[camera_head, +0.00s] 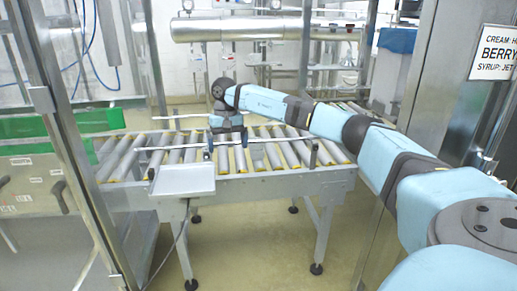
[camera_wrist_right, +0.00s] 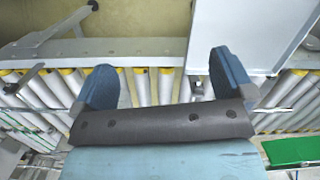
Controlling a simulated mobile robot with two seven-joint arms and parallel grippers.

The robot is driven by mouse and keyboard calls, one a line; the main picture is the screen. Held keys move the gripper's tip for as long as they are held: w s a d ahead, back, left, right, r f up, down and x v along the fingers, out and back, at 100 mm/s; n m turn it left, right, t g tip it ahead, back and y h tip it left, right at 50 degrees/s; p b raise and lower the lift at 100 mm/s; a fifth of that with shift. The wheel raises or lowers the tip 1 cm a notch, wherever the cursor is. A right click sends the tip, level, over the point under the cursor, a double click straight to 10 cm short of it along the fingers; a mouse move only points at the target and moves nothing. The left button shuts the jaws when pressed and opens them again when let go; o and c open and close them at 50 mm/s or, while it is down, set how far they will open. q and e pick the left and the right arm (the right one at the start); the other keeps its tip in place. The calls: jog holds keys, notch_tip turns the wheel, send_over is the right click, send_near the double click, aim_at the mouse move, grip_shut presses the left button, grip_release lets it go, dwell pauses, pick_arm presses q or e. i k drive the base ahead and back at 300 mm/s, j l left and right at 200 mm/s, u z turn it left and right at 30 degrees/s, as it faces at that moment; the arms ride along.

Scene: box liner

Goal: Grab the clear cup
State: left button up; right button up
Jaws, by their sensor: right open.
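My right gripper (camera_head: 226,143) points down over the roller conveyor (camera_head: 262,187), its arm reaching in from the right. In the right wrist view its two blue fingers (camera_wrist_right: 162,66) are wide apart, with rollers showing between them. A faint, pale, see-through shape (camera_wrist_right: 197,86) lies beside the inner side of the right-hand finger there. It may be the clear cup, but it is too faint to be sure. Nothing is visibly gripped. I cannot make out a clear cup with certainty in the head view. My left gripper is not in view.
A grey metal tray (camera_head: 186,180) is fixed at the conveyor's near side, left of the gripper. Thin guide rails run along the rollers. A metal-framed post (camera_head: 62,130) stands at left, and a steel panel with a sign (camera_head: 494,52) at right. Open floor lies in front.

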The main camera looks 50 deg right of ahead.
aim_at(257, 151)
jog(key=i+l, duration=0.15)
jog(key=l, duration=0.25)
jog(key=i+l, duration=0.1)
jog(key=l, duration=0.3)
jog(key=i+l, duration=0.15)
jog(key=l, duration=0.25)
